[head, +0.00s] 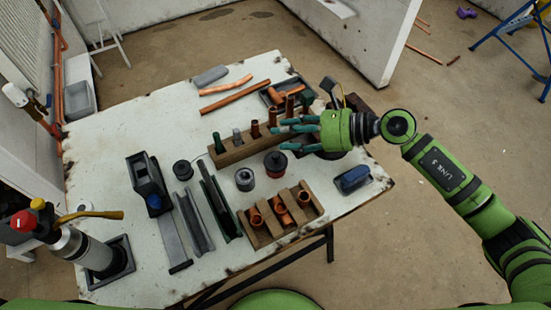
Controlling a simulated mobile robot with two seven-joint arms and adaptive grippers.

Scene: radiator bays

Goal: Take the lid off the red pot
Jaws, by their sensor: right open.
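My left gripper is not in view.
A grey tin (244,180) stands just left of the red pot. A wooden box (262,237) with copper fittings lies in front. The wooden rack (228,155) holds upright pieces behind. A blue object (353,179) lies right. A torch cylinder (82,248) stands front left.

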